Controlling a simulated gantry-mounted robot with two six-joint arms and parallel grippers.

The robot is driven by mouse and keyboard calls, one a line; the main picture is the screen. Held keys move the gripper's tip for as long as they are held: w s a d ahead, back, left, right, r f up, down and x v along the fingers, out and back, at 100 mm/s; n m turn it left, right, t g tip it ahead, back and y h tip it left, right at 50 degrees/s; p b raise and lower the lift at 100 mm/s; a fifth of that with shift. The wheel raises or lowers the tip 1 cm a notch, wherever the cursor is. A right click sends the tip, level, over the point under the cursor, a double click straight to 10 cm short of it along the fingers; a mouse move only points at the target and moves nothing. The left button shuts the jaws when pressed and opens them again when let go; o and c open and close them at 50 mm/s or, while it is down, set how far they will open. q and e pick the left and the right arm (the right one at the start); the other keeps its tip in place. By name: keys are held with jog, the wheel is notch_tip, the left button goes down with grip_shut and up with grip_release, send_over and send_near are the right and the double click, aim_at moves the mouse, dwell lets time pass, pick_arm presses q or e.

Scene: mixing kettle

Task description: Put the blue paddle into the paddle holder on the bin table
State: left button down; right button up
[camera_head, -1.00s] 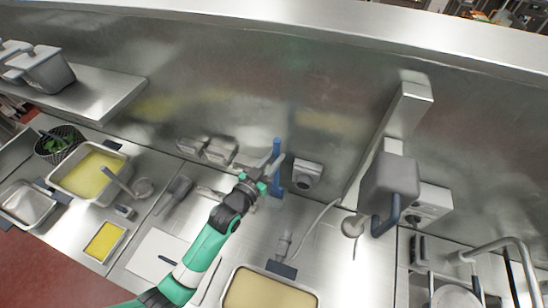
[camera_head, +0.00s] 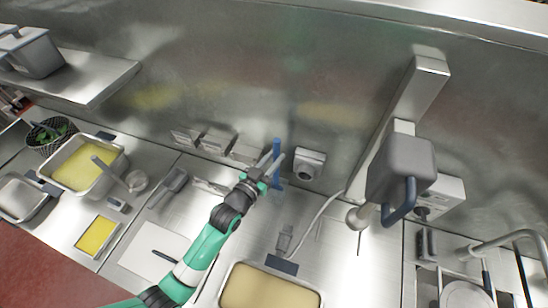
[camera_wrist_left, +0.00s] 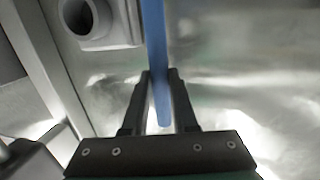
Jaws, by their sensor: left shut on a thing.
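The blue paddle (camera_head: 277,152) stands roughly upright near the back wall, in the middle of the head view. My left gripper (camera_head: 268,174) is shut on it. In the left wrist view the blue shaft (camera_wrist_left: 153,40) runs between the two dark fingers of the left gripper (camera_wrist_left: 160,82), and its end shows just below the fingertips. I cannot tell from the head view whether the paddle touches the counter. No thing in view can be surely told as the paddle holder. My right gripper is not in view.
A grey box with a round opening (camera_head: 310,164) is close to the right of the paddle. Small steel containers (camera_head: 216,141) line the wall to the left. A tan-filled tray (camera_head: 268,289) is in front.

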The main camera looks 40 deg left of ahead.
pick_arm(q)
jog(key=shift+f, duration=0.2)
jog(key=shift+c, duration=0.7)
grip_release()
jog(key=shift+s, duration=0.1)
jog(key=shift+p+v, duration=0.65)
jog(key=shift+v, duration=0.45)
jog(key=p+v, duration=0.2)
jog(key=v, duration=0.2)
jog(key=shift+s+d, duration=0.1)
jog(key=shift+s, duration=0.2)
